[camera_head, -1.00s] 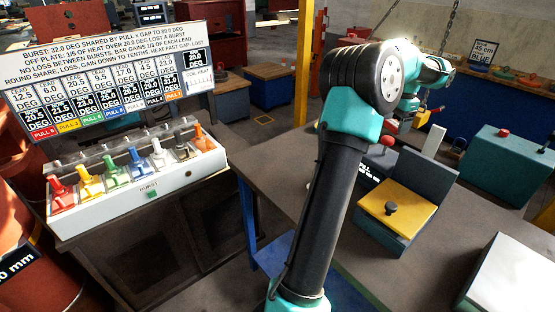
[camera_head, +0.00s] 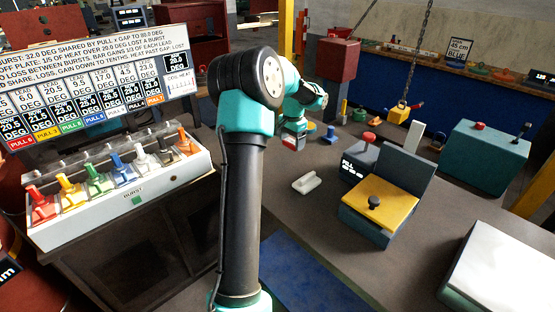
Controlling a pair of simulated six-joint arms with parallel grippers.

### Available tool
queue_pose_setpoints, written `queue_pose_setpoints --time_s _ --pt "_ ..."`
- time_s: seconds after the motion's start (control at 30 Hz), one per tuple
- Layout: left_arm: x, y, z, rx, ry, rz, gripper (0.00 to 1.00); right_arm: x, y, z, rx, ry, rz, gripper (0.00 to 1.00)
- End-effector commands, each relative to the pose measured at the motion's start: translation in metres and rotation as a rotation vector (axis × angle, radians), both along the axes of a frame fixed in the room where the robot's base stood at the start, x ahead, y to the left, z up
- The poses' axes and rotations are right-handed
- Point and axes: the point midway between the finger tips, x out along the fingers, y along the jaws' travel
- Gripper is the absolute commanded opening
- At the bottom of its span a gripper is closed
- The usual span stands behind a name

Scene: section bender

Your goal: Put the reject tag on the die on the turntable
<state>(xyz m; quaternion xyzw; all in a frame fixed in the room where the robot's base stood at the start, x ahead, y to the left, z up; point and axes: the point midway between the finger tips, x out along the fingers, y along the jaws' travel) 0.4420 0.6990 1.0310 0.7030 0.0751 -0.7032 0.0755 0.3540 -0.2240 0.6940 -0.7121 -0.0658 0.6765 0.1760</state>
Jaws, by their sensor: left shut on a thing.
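My left gripper (camera_head: 293,136) is at the far side of the bench, its arm crossing the middle of the view. It is shut on a small red and white piece (camera_head: 291,143), which looks like the reject tag; its face is too small to read. The piece is held above or near the bench top. My right gripper is not in view.
A white handled block (camera_head: 306,184) lies on the bench. To its right are a grey box with a yellow plate (camera_head: 381,202), a PULL unit with a red knob (camera_head: 369,137) and a teal box (camera_head: 485,153). A lever panel (camera_head: 120,190) stands left.

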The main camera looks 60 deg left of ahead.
Motion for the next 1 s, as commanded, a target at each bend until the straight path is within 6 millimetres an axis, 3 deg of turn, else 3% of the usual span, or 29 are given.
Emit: queue_pose_setpoints --time_s 0.27,0.67,1.0 --pt "0.000 0.000 -0.004 0.000 0.002 0.000 0.49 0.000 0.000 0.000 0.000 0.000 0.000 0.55" --pt "0.000 0.000 -0.060 0.000 0.002 -0.001 0.49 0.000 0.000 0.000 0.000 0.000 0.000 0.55" --pt "0.000 0.000 -0.063 0.000 0.000 -0.001 0.49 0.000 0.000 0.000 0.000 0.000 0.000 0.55"
